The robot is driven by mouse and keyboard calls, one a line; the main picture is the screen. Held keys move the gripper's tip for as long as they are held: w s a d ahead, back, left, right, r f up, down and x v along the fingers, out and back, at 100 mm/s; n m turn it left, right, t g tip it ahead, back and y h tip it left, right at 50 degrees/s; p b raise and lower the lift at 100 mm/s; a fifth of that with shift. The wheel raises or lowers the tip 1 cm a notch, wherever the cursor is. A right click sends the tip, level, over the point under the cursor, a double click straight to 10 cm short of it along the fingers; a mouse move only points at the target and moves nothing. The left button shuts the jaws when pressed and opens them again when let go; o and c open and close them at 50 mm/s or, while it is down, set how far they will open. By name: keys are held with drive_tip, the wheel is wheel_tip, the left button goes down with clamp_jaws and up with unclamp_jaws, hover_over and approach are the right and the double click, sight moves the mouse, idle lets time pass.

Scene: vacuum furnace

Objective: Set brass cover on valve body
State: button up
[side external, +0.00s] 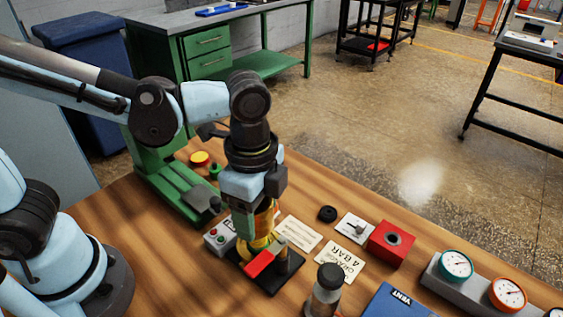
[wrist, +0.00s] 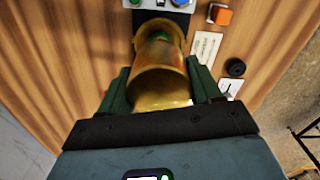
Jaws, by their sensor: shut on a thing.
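My gripper (wrist: 162,88) is shut on the brass cover (wrist: 160,75), a golden cylinder between its two dark green fingers. In the side view my gripper (side external: 252,212) points down over a small fixture, with the cover (side external: 265,220) partly hidden by the fingers. Just below is what looks like the valve body (side external: 261,243), yellowish, with a red block or handle (side external: 265,262) on a black base plate (side external: 290,276). The cover hides most of it in the wrist view. I cannot tell whether cover and body touch.
A grey button box (side external: 218,238) stands left of the fixture. A dark-topped jar (side external: 325,290), cards (side external: 298,232), a black ring (side external: 327,214) and a red block (side external: 390,243) are to the right. A gauge panel (side external: 470,285) and blue book (side external: 400,303) are near the front right.

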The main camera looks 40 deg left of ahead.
drive_tip(key=shift+f, duration=2)
idle(0.7)
drive_tip(key=shift+f, duration=0.65)
drive_tip(key=shift+f, duration=0.3)
idle(0.6)
drive_tip(key=o, duration=1.4)
drive_tip(key=shift+r, duration=3.75)
